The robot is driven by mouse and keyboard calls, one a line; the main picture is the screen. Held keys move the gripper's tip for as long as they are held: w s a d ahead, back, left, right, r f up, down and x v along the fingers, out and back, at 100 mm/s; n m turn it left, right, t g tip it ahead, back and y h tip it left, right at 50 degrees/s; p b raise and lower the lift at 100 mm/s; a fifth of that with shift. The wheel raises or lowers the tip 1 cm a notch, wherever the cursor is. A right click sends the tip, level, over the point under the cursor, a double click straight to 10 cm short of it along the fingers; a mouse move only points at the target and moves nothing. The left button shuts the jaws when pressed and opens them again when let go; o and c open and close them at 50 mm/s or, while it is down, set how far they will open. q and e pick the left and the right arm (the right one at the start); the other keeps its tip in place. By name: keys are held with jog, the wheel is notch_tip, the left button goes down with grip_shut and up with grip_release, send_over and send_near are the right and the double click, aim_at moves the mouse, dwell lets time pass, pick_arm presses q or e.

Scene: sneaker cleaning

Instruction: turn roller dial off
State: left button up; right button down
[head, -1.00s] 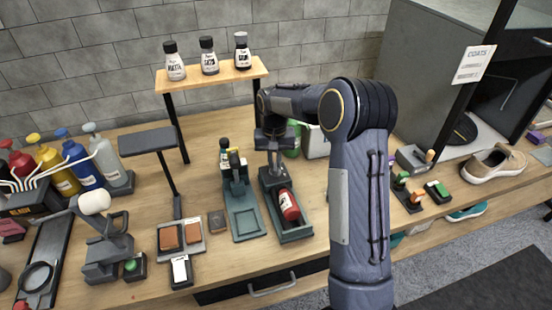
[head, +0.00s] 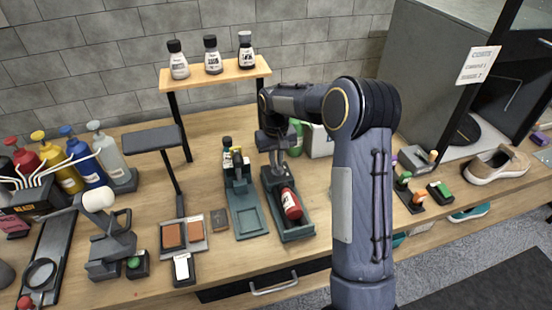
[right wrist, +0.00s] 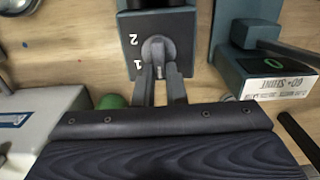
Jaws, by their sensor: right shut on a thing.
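The roller dial (right wrist: 157,48) is a grey knob on a dark plate (right wrist: 182,22) marked 1 and 2, in the right wrist view. My right gripper (right wrist: 159,72) is shut on the dial, with a finger on each side of its lower part. Which mark the dial points to I cannot tell for sure. In the head view my right gripper (head: 275,143) is at the back end of a teal roller tray (head: 297,236), where it hides the dial. My left gripper is not in view.
A similar teal stand (head: 247,221) is close on the left. A wooden shelf (head: 216,76) with several small bottles rises behind. A green object (right wrist: 112,101) and a white box (right wrist: 45,120) are near the gripper. A sneaker (head: 495,165) sits far right.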

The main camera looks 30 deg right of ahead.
jog(key=c, duration=1.5)
grip_release()
jog(key=shift+r, duration=0.1)
notch_tip(320, 180, up, 7)
jog(key=shift+r, duration=0.35)
